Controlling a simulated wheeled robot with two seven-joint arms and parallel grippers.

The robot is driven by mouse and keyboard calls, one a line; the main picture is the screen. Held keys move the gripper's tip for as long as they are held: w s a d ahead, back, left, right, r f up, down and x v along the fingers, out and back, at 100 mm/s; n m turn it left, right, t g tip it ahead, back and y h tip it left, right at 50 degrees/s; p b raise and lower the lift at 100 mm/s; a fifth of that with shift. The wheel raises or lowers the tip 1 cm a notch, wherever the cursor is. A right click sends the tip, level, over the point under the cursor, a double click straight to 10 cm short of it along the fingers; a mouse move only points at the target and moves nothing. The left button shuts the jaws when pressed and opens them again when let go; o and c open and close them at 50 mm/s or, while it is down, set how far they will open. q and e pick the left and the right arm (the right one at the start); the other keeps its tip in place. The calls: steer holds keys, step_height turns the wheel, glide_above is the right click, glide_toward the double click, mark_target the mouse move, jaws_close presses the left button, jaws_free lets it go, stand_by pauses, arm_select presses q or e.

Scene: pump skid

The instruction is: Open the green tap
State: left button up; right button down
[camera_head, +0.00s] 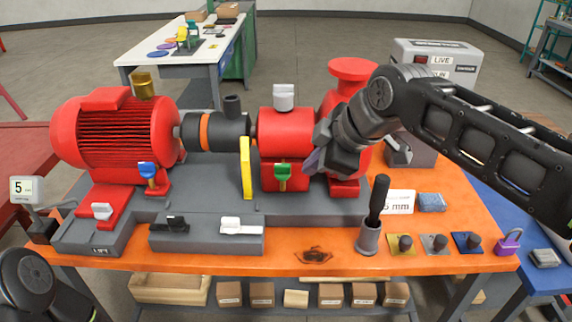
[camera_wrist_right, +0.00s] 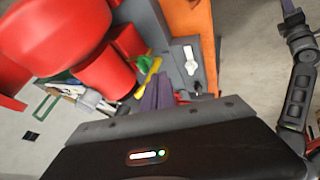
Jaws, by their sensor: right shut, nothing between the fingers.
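The green tap (camera_head: 283,174) is on the front of the red pump body (camera_head: 287,133), just below its middle. Its green handle stands upright above a small brass-coloured stem. In the right wrist view the green tap (camera_wrist_right: 144,63) lies just beyond my fingertips. My right gripper (camera_head: 310,163) is shut and empty, a little to the right of the tap; a gap seems to separate them. Its purple-grey fingers (camera_wrist_right: 158,92) are together in the right wrist view. Part of my left arm shows at the lower left, but its gripper is out of view.
A blue tap (camera_head: 147,171) is on the red motor's side to the left. A yellow upright bar (camera_head: 245,167) stands close left of the green tap. A black-handled tool (camera_head: 376,205) stands in a grey cup at front right. The orange bench front is partly clear.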

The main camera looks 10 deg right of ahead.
steer(key=p, duration=0.1)
glide_toward(285, 176)
step_height(285, 176, down, 5)
steer(key=a, duration=0.2)
arm_select(q)
steer(key=shift+s+r+p, duration=0.1)
steer(key=shift+r+p, duration=0.55)
steer(key=shift+r, duration=0.45)
arm_select(e)
steer(key=shift+w+d+r, duration=0.1)
steer(key=shift+w+d, duration=0.1)
steer(key=shift+w, duration=0.65)
steer(key=shift+w+d+r, duration=0.1)
steer(key=shift+w+d, duration=0.1)
steer(key=shift+w, duration=0.6)
arm_select(q)
steer(key=shift+d+f, duration=0.1)
arm_select(e)
steer(key=shift+d+n+b, duration=0.2)
steer(key=shift+n+b, duration=0.1)
arm_select(q)
steer(key=shift+d+f, duration=0.15)
steer(key=shift+d, duration=0.25)
arm_select(e)
steer(key=shift+a, duration=0.1)
